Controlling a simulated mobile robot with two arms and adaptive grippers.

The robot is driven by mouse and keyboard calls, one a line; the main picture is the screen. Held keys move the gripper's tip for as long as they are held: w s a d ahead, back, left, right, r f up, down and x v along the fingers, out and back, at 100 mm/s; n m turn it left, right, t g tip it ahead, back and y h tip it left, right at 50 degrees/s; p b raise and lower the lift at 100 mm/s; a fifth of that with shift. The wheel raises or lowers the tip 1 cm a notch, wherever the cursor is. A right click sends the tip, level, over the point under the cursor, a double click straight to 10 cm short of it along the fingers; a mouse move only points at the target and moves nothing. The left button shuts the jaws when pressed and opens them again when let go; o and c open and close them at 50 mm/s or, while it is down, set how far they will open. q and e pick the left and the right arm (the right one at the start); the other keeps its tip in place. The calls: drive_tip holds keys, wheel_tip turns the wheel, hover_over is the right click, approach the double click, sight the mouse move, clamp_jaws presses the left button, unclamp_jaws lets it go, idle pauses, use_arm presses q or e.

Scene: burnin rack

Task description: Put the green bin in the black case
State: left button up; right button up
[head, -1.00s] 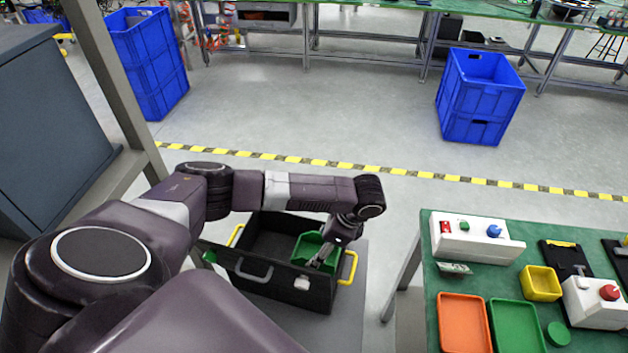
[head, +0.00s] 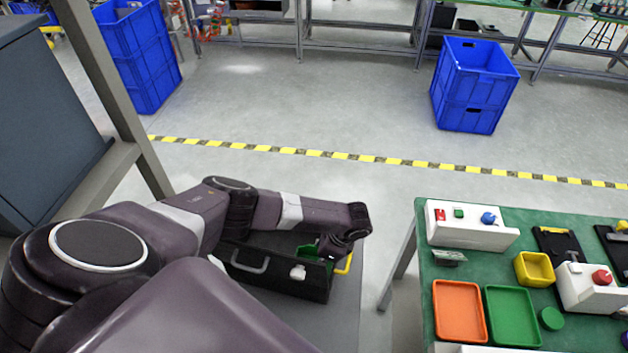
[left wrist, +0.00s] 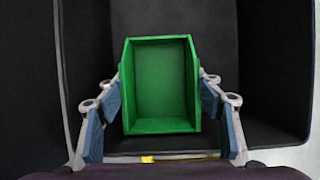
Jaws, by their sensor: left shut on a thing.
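The green bin (left wrist: 160,85) is between the fingers of my left gripper (left wrist: 160,105) in the left wrist view, with a finger against each side. Its open top faces the camera. The black case (head: 290,280) stands open on a grey surface; its dark walls surround the bin in the left wrist view. Whether the bin touches the case floor cannot be told. In the head view only a bit of the green bin (head: 307,252) shows; my left arm covers most of the case's inside and the gripper. My right gripper is in neither view.
A green-topped table (head: 430,275) at the right holds an orange tray (head: 460,310), a green tray (head: 513,316), a yellow bin (head: 534,268) and white button boxes. Blue crates (head: 470,85) stand on the floor behind. A grey post (head: 110,80) rises at left.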

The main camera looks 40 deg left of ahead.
use_arm(q)
drive_tip(key=shift+f+b, duration=0.45)
drive_tip(key=shift+f, duration=0.15)
drive_tip(key=o, duration=1.2)
drive_tip(key=shift+c, duration=0.2)
drive_tip(key=shift+r, duration=0.1)
drive_tip(key=shift+r, duration=0.25)
drive_tip(key=v, duration=1.2)
drive_tip(key=shift+r, duration=0.3)
